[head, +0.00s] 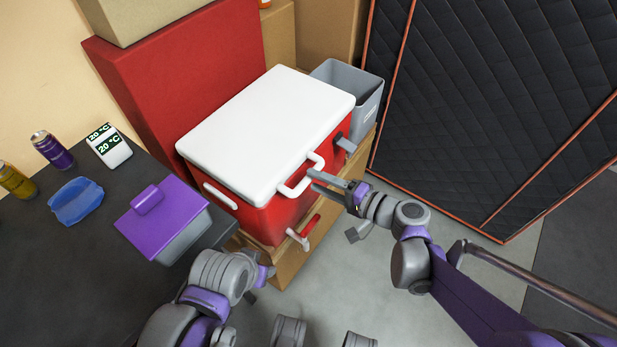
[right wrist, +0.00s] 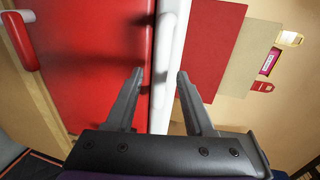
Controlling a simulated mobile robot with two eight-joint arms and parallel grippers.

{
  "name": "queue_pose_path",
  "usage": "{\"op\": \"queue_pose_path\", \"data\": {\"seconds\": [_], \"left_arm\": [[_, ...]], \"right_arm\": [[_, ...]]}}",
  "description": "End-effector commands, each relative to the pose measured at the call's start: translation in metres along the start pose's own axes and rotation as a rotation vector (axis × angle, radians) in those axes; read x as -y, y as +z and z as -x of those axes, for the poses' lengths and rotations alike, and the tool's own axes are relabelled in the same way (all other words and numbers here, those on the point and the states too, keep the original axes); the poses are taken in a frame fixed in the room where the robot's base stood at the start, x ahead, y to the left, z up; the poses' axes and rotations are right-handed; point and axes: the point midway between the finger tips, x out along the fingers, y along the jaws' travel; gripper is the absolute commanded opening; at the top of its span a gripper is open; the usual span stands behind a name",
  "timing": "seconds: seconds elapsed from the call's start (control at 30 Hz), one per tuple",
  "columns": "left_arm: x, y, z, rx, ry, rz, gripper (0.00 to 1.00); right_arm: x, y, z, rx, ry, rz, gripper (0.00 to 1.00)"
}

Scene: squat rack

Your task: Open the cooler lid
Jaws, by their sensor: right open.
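The red cooler (head: 265,222) has a white lid (head: 265,130), which lies flat and closed on top. A white looped handle (head: 301,183) sticks out from the lid's front edge. My right gripper (head: 315,180) is open at the front of the cooler, with its fingertips close to this handle. In the right wrist view, my right gripper (right wrist: 160,74) has a white strip of the lid or its handle (right wrist: 170,60) between its spread fingers; contact is unclear. My left gripper (head: 262,278) is low in front of the cooler, and its jaws are not clear.
The cooler stands on a cardboard box (head: 290,262). A dark table (head: 60,260) on the left holds a purple-lidded container (head: 165,215), a blue dish (head: 76,201), cans and a temperature display (head: 108,146). A grey bin (head: 350,80) and black quilted panel (head: 490,90) stand right.

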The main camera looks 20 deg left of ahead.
Motion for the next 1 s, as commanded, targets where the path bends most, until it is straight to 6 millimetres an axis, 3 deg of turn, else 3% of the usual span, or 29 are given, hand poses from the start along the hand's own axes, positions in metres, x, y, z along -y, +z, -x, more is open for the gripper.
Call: {"op": "queue_pose_path", "data": {"seconds": [0.2,0.57,0.6,0.9,1.0], "left_arm": [[0.000,0.001,-0.006,0.002,0.000,0.000,0.50],[0.000,0.002,-0.007,0.002,0.000,0.000,0.50],[0.000,0.002,-0.007,0.002,0.000,0.000,0.50],[0.000,0.002,-0.007,0.002,0.000,0.000,0.50],[0.000,0.002,-0.007,0.002,0.000,0.000,0.50]], "right_arm": [[-0.001,0.000,-0.029,0.001,0.001,0.001,0.53],[0.000,0.000,-0.035,0.000,0.001,0.001,0.53],[0.000,0.000,-0.035,0.000,0.001,0.001,0.52],[0.000,0.000,-0.035,0.000,0.001,0.001,0.00],[0.000,0.000,-0.035,0.000,0.001,0.001,0.00]]}}
